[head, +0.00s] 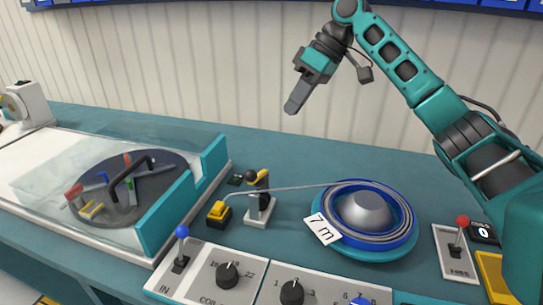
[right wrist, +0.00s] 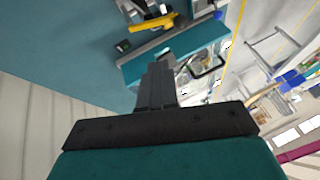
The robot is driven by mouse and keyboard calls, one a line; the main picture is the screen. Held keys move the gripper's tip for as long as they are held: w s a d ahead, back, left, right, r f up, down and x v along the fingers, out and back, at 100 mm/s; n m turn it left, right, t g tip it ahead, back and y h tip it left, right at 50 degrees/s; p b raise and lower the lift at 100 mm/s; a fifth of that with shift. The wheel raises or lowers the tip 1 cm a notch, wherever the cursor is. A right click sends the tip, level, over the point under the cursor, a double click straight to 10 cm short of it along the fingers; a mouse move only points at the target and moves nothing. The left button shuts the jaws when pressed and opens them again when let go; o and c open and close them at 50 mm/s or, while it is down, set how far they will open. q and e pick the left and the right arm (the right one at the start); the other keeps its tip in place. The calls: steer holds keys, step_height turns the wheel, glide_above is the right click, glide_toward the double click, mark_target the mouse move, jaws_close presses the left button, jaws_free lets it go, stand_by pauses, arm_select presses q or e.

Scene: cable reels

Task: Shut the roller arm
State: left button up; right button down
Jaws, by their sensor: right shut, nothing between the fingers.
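The roller arm (head: 262,182), yellow and black with a round black knob, stands raised on a small light-grey stand (head: 260,210) in the middle of the counter. A thin grey cable runs from a yellow-and-black block (head: 218,212) past the stand to the blue reel (head: 372,208). My right gripper (head: 292,106) is shut and empty, in the air above and behind the roller arm, apart from it. Its closed fingers also show in the right wrist view (right wrist: 156,85), with small yellow and black parts beyond them. My left gripper is not in view.
A clear-covered case (head: 125,190) with a dark turntable stands at the left. A control panel with knobs (head: 228,275) and a blue-topped lever (head: 181,245) lies in front. A red-topped lever (head: 459,235) stands at the right. The counter behind the reel is clear.

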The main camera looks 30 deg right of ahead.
arm_select(q)
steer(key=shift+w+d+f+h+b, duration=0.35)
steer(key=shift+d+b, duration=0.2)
steer(key=shift+b, duration=0.4)
arm_select(e)
steer(key=a+f, duration=0.7)
steer(key=f, duration=0.4)
steer(key=shift+w+a, duration=0.15)
steer(key=shift+a, duration=0.25)
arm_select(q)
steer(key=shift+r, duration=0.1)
